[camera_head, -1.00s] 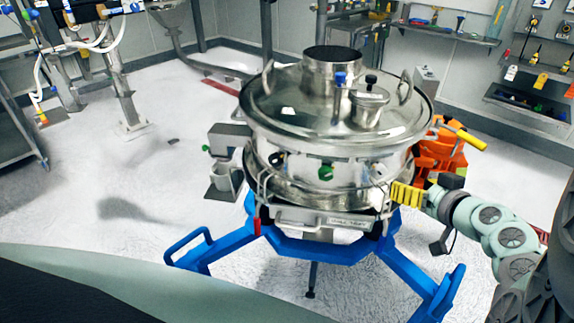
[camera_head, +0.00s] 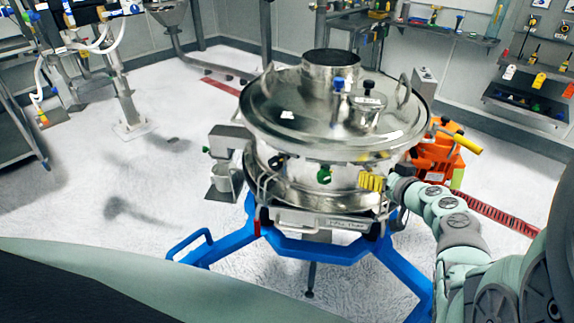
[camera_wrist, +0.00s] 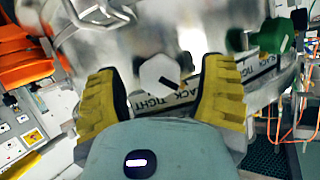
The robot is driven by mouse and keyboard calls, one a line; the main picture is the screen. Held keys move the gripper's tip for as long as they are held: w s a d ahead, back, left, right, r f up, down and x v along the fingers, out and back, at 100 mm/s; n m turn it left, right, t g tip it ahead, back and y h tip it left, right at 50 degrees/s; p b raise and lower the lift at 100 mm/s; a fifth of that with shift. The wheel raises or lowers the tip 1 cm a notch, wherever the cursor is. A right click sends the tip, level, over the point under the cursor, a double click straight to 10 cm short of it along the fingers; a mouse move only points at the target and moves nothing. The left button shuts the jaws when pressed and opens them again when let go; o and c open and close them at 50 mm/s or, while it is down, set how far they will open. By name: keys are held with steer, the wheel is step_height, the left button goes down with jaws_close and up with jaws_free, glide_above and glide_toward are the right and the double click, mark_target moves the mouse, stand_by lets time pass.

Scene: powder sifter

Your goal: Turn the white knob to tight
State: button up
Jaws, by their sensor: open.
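In the wrist view a white hexagonal knob (camera_wrist: 158,72) with a black mark toward its lower right sits on the metal sifter wall. In the head view my gripper (camera_head: 371,182) is at the front right of the round steel sifter (camera_head: 330,125), and the knob cannot be made out there.
A green knob (camera_wrist: 277,36) lies to the right in the wrist view, with a green knob (camera_head: 324,174) on the sifter's front in the head view. A blue stand (camera_head: 330,248) carries the sifter. An orange machine (camera_head: 437,158) stands behind my arm.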

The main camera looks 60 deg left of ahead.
steer(key=shift+a+f, duration=0.1)
steer(key=shift+a, duration=0.3)
steer(key=shift+o, duration=0.2)
steer(key=shift+d, duration=0.1)
steer(key=c, duration=1.2)
